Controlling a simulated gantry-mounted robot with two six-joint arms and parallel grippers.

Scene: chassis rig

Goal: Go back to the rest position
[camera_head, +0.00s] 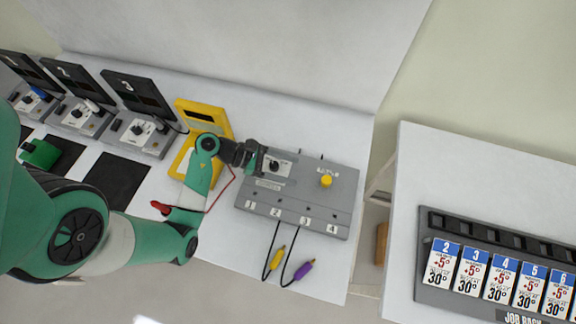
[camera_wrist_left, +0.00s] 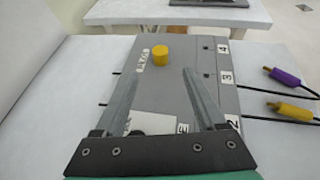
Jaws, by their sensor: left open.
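My left arm reaches in from the left in the head view. Its gripper (camera_head: 262,160) is over the left part of a grey box (camera_head: 318,192), near a dark knob (camera_head: 273,165). In the left wrist view the gripper (camera_wrist_left: 160,100) has its two fingers apart with nothing between them, above the grey box (camera_wrist_left: 170,78). A yellow button (camera_head: 326,181) on the box also shows in the wrist view (camera_wrist_left: 160,55). My right gripper is not in view.
A yellow device (camera_head: 207,118) lies behind my left forearm, with a red probe (camera_head: 160,207) nearby. Yellow (camera_head: 273,258) and purple (camera_head: 304,270) plugs hang from the box. Numbered stations (camera_head: 140,105) stand at the left; a job rack (camera_head: 500,262) is on the right table.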

